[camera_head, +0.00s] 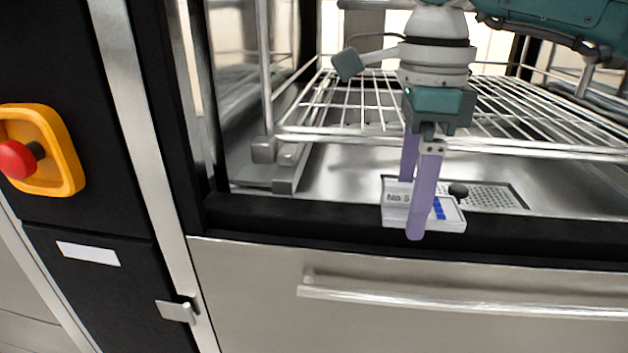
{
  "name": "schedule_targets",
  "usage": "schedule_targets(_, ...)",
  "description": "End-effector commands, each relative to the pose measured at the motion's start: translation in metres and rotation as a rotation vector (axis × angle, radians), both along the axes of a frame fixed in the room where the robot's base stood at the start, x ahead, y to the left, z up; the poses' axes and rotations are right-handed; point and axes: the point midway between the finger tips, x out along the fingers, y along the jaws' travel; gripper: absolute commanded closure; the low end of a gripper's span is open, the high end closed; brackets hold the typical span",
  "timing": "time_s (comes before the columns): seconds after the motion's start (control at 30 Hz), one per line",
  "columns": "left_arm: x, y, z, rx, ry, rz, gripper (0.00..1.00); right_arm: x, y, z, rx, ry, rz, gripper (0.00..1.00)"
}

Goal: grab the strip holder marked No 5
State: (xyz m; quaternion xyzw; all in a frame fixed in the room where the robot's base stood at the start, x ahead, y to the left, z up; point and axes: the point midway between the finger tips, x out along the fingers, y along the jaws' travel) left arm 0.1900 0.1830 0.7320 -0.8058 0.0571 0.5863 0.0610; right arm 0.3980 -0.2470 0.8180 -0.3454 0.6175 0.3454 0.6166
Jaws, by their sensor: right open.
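The strip holder marked No 5 (396,198) is a small white block with a label and blue strips, on the black front ledge of the washer opening. My right gripper (414,210) comes down over it from above. Its two purple fingers are apart, one at the far side and one at the near side of the holder. The near finger hides part of the holder's front. I cannot tell whether the fingers touch it. My left gripper is not in view.
A wire rack (350,110) fills the washer opening behind and around my right arm. A steel drawer front with a bar handle (450,301) lies below the ledge. A red emergency button (16,160) on a yellow housing is at the far left.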

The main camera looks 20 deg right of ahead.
Motion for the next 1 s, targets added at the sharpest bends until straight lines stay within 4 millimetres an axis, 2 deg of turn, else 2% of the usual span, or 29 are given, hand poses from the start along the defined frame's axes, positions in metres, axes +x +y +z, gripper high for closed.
schedule_targets(0.23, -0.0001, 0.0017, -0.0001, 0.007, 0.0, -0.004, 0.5, 0.0002, 0.0003, -0.0008, 0.001, -0.001, 0.0, 0.02)
schedule_targets(1.0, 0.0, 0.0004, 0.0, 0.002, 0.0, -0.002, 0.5, 0.0002, 0.0003, -0.0004, 0.001, -0.001, 0.0, 0.89)
